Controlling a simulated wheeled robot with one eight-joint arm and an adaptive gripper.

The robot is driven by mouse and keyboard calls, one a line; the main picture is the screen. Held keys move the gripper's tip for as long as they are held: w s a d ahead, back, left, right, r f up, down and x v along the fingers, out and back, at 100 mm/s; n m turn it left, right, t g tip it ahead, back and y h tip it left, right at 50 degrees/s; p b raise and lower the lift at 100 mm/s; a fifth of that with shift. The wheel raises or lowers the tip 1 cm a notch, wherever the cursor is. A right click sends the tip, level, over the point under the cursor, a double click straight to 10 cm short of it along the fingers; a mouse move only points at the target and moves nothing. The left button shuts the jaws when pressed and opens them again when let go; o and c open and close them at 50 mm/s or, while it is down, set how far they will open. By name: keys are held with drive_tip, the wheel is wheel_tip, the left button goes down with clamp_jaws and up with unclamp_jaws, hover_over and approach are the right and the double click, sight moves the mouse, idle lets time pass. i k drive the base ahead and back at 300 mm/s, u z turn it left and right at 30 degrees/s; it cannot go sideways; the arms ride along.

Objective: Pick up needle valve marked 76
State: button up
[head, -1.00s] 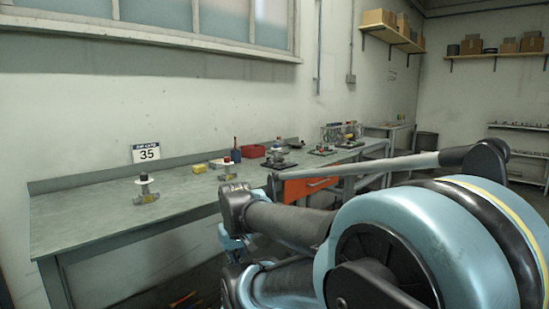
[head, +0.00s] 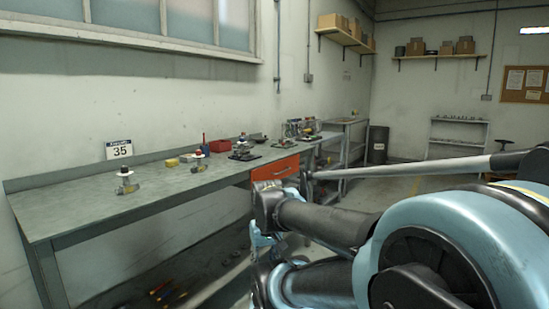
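No valve marked 76 can be made out; no number can be read on any valve. A second, smaller valve-like fitting (head: 198,163) stands farther along the bench, with a red top. My arm is folded at the right, beyond the front edge of the bench and apart from both. My gripper cannot be clearly made out among the arm links.
A yellow block (head: 172,162), a red container (head: 220,145) and several small parts sit farther along the bench. An orange drawer (head: 275,169) hangs under it. A dark bin (head: 377,145) and a low shelf unit (head: 458,134) stand at the back. Tools lie on a lower level.

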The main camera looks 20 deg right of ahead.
sight(242, 144)
drive_tip(key=z, duration=0.25)
drive_tip(key=k, duration=0.65)
drive_tip(key=z, duration=1)
drive_tip(key=i, duration=2.05)
drive_tip(key=u, duration=0.9)
drive_tip(key=i, duration=0.65)
drive_tip(key=u, duration=0.5)
